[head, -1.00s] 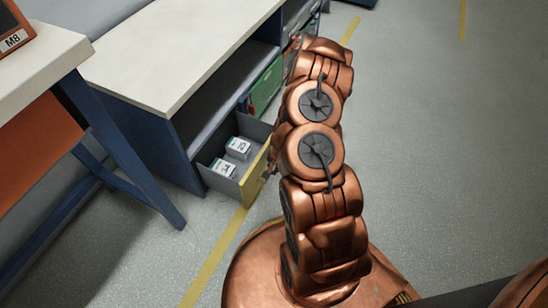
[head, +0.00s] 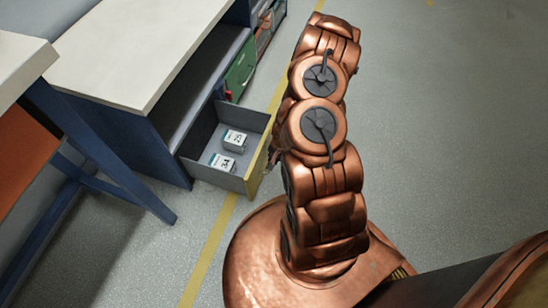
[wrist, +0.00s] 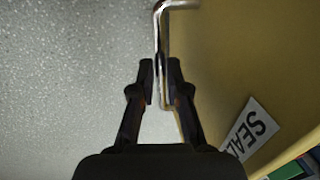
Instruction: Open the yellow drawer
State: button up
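The yellow drawer (head: 257,172) stands pulled out from the bench in the head view. Its grey inside shows, with two small white-labelled boxes (head: 234,140) in it. In the wrist view its yellow front (wrist: 235,60) fills the right side and bears a label reading "SEAL", partly cut off. A metal bar handle (wrist: 161,25) runs along the front. My gripper (wrist: 160,68) has one finger on each side of the handle, close against it, and appears shut on it. In the head view my arm mostly hides the gripper and handle.
The white-topped bench (head: 130,50) with blue sides holds the drawer. A green drawer front (head: 240,70) is just beyond it. A blue-legged table (head: 100,150) stands at left. The grey floor (head: 450,130) at right is clear; a yellow line (head: 212,250) crosses the floor near the drawer.

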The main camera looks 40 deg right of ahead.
jog(key=o, duration=0.4)
jog(key=shift+c, duration=0.2)
notch_tip(320, 180, up, 12)
jog(key=s+d, duration=0.1)
jog(key=s, duration=0.1)
jog(key=shift+d, duration=0.15)
dwell(0.4)
jog(key=shift+f, duration=0.1)
dwell(0.4)
